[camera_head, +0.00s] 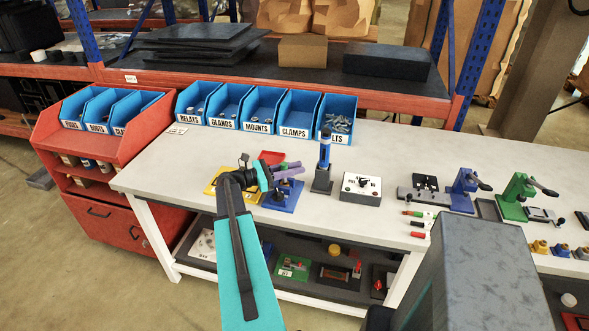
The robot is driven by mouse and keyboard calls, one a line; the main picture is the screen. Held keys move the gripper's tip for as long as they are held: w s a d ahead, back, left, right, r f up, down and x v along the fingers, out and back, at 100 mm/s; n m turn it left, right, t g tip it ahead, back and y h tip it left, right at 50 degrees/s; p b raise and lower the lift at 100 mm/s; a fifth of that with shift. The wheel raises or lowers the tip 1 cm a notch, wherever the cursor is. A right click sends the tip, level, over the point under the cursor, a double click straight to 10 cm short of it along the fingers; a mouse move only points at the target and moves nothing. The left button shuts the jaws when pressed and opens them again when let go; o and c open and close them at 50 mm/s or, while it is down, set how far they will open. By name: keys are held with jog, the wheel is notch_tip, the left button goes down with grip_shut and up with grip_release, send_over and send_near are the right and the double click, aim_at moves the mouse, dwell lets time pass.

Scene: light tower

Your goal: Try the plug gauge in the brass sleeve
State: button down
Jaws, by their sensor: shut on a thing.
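My gripper (262,175) is over the left half of the grey-white workbench (370,160), at the end of my teal arm. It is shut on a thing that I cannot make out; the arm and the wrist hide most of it. I cannot tell for sure which thing is the plug gauge or the brass sleeve. Several small brass-yellow pieces (562,249) stand at the far right.
A dark stand with an upright blue tool (324,153) and a white switch box (360,188) stand right of the gripper. A red tray (271,157) lies behind it. Blue labelled bins (262,108) line the back. The bench's left end is clear.

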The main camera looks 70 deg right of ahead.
jog(key=shift+f, duration=0.45)
dwell(1.0)
jog(key=shift+r+p, duration=0.9)
jog(key=shift+r, duration=0.75)
dwell(0.6)
